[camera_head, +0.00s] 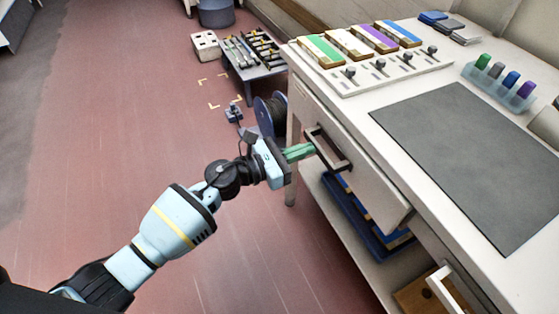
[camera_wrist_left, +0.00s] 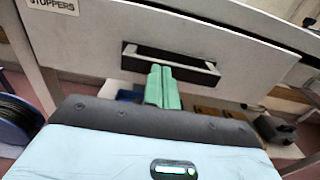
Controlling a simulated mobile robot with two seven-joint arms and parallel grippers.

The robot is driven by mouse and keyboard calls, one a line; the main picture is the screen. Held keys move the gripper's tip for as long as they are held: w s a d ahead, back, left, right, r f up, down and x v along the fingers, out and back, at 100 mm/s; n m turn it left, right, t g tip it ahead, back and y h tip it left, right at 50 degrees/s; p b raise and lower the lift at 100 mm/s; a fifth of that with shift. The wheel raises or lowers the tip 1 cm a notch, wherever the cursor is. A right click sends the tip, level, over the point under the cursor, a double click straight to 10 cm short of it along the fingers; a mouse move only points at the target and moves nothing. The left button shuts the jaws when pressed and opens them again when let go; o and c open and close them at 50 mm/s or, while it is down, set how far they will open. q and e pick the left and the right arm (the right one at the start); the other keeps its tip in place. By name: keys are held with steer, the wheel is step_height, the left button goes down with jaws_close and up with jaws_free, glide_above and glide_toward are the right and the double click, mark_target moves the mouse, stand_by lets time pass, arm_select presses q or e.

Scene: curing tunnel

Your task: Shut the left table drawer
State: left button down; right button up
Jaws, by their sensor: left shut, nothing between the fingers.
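The left table drawer (camera_head: 372,178) has a pale front with a dark bar handle (camera_head: 328,148). Its right end appears to stand out a little from the table; how far it is open is hard to tell. In the left wrist view the drawer front (camera_wrist_left: 110,45) spans the top, with the handle (camera_wrist_left: 172,62) at its middle. My left gripper (camera_head: 312,148) is shut, its green fingers empty, with the tips at the handle. In the left wrist view the fingertips (camera_wrist_left: 160,70) overlap the handle's lower bar; contact is unclear. My right gripper is out of view.
A second drawer handle (camera_head: 445,290) is at the lower right. Blue trays (camera_head: 360,225) lie on the shelf below. A cable spool (camera_head: 268,115) and low tool table (camera_head: 256,68) stand beyond the arm. The red floor at left is clear.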

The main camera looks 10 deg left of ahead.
arm_select(q)
steer(key=shift+b+x, duration=0.35)
steer(key=shift+x, duration=0.8)
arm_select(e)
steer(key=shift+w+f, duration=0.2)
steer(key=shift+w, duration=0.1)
arm_select(q)
steer(key=shift+r, duration=0.3)
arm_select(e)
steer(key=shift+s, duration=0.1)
